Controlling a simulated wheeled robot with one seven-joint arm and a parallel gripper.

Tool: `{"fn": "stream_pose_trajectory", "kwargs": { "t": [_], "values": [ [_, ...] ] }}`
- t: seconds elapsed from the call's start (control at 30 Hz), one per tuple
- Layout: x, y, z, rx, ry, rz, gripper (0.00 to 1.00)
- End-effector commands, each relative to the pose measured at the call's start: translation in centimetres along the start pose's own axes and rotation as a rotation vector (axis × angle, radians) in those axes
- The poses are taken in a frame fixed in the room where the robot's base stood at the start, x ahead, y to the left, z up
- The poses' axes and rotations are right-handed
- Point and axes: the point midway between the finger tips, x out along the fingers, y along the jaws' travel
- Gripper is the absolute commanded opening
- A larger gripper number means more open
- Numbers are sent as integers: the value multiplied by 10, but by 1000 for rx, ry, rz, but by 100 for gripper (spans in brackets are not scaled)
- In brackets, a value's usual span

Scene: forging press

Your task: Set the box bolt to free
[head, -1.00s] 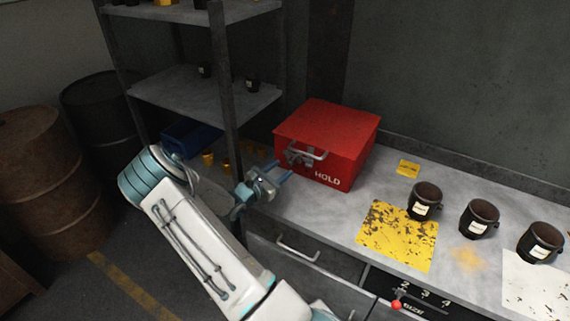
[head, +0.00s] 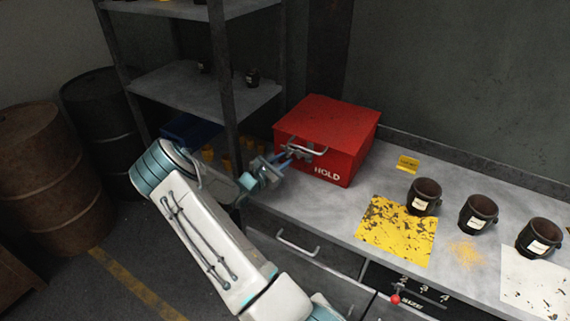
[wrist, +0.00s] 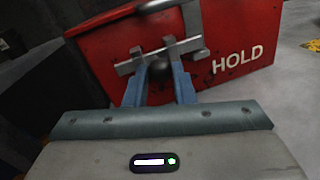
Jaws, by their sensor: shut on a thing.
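A red box (head: 330,130) marked HOLD stands at the back of the grey bench, its lid down. It also fills the top of the wrist view (wrist: 235,45). A metal handle (head: 308,148) sits beside the bolt. My gripper (head: 284,160) is at the box front. The fingers partly hide the bolt's lower part.
Three dark mugs (head: 478,213) stand to the right on the bench. A yellow worn sheet (head: 397,231) and a small yellow tag (head: 408,164) lie on it. A drawer handle (head: 297,244) and a red-knobbed lever (head: 395,299) are below. A shelf post (head: 231,110) rises close to my arm.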

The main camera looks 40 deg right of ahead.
Motion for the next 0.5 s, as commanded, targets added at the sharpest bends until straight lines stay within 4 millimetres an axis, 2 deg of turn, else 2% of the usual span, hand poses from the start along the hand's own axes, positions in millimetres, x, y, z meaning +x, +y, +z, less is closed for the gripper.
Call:
{"fn": "stream_pose_trajectory", "kwargs": {
  "t": [0.03, 0.13, 0.47, 0.5],
  "values": [
    [-2, 10, -5, 7, -1, 7, 0],
    [-5, 22, -6, 5, 0, 7, 0],
    [-8, 28, -5, 3, 3, 10, 0],
    [-8, 28, -5, 3, 3, 11, 32]
  ]
}}
